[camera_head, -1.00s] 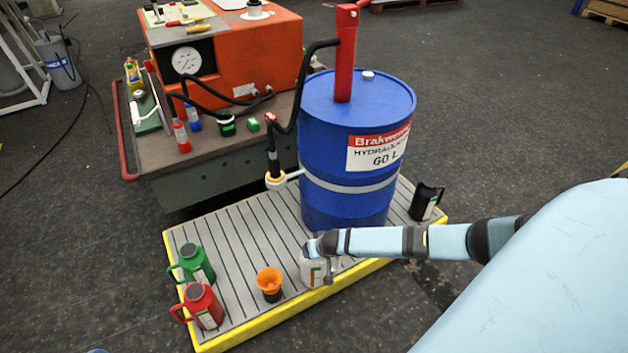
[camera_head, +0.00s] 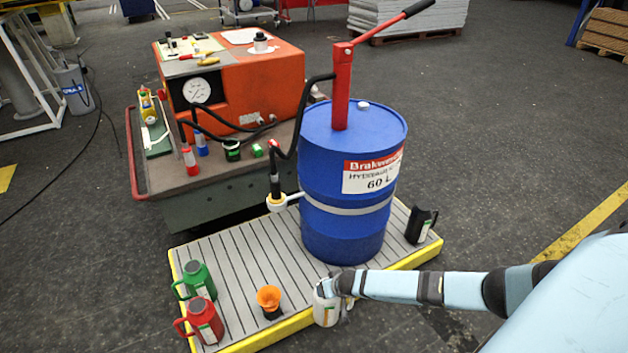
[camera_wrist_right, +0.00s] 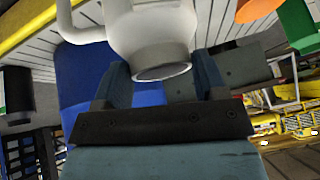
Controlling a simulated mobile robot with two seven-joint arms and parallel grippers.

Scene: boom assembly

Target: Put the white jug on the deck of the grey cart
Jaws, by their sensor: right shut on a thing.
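The white jug (camera_head: 326,310) is at the near yellow edge of the slatted platform in the head view, overlapping that edge. I cannot tell how high its base is above the platform or floor. My right gripper (camera_head: 331,286) is shut on the jug near its top. In the right wrist view the jug (camera_wrist_right: 150,35) fills the top middle, between the fingers (camera_wrist_right: 155,82). The grey cart (camera_head: 205,207) stands behind the platform at left. Its deck (camera_head: 228,172) carries an orange machine. My left gripper is not in view.
A blue drum (camera_head: 345,225) with a red pump stands on the platform (camera_head: 235,250). Green (camera_head: 196,281) and red (camera_head: 205,321) jugs, an orange funnel (camera_head: 269,298) and a black jug (camera_head: 421,226) are also there. A hose and nozzle hang between drum and cart.

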